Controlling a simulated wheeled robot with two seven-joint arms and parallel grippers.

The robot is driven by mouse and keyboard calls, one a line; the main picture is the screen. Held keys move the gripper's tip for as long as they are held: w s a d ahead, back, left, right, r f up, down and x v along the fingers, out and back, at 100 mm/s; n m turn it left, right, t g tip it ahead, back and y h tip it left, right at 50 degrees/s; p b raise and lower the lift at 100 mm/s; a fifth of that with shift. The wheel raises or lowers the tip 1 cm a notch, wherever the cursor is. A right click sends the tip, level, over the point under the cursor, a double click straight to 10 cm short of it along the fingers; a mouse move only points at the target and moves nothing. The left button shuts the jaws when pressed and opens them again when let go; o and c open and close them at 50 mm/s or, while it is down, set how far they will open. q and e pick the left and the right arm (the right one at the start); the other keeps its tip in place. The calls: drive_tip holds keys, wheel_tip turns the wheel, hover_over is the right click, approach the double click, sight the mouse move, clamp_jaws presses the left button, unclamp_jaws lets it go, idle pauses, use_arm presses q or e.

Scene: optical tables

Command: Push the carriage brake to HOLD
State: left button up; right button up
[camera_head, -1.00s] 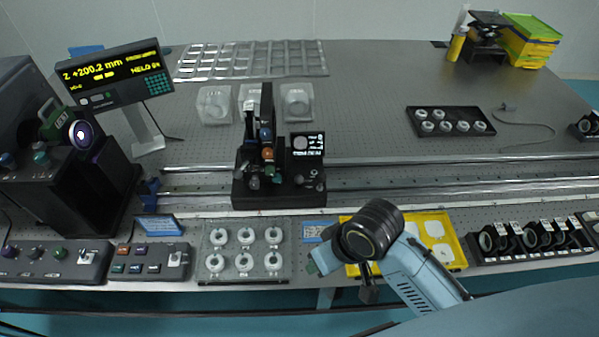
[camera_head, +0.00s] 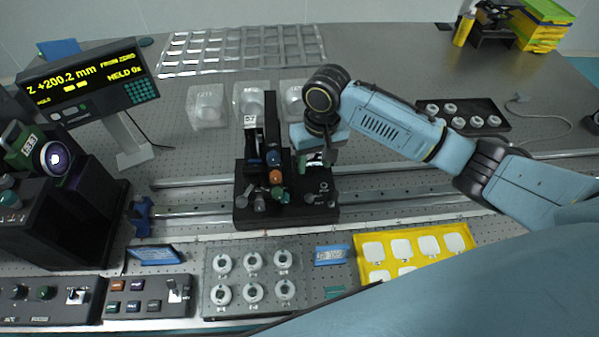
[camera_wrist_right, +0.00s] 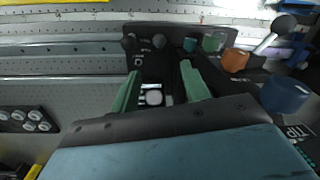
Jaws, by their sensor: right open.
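The black carriage (camera_head: 243,215) sits on the rails in the middle of the table, with blue, orange and green knobs and small levers. It also shows in the right wrist view (camera_wrist_right: 178,32), with a ball-ended lever (camera_wrist_right: 283,27) at the upper right and two small black knobs near its edge. I cannot tell which control is the brake. My right gripper (camera_head: 315,161) is over the carriage's right part. Its green fingers (camera_wrist_right: 160,88) are open and empty, with the carriage's small screen (camera_wrist_right: 153,97) seen between them. My left gripper is out of view.
A display (camera_head: 92,78) stands at the left, reading Z +200.2 mm. Control boxes (camera_head: 150,297), a tray of white rings (camera_head: 238,273) and a yellow tray (camera_head: 413,233) line the front. Clear plastic containers (camera_head: 206,106) stand behind the carriage. A black tray (camera_head: 505,132) is behind my right forearm.

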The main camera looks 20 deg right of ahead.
hover_over(309, 195)
drive_tip(key=f, duration=0.5)
drive_tip(key=shift+s+d+f, duration=0.2)
drive_tip(key=shift+d+f, duration=0.1)
drive_tip(key=shift+d, duration=0.05)
wheel_tip(309, 195, down, 4)
drive_tip(key=shift+w+a+r, duration=0.1)
drive_tip(key=shift+r, duration=0.1)
wheel_tip(309, 195, down, 3)
drive_tip(key=shift+a+f, duration=0.1)
drive_tip(key=shift+f, duration=0.3)
drive_tip(key=shift+c, duration=0.5)
drive_tip(key=c, duration=0.9)
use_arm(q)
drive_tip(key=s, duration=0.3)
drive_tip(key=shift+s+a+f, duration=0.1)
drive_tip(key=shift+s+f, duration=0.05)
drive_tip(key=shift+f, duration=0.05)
use_arm(e)
drive_tip(key=shift+w, duration=0.15)
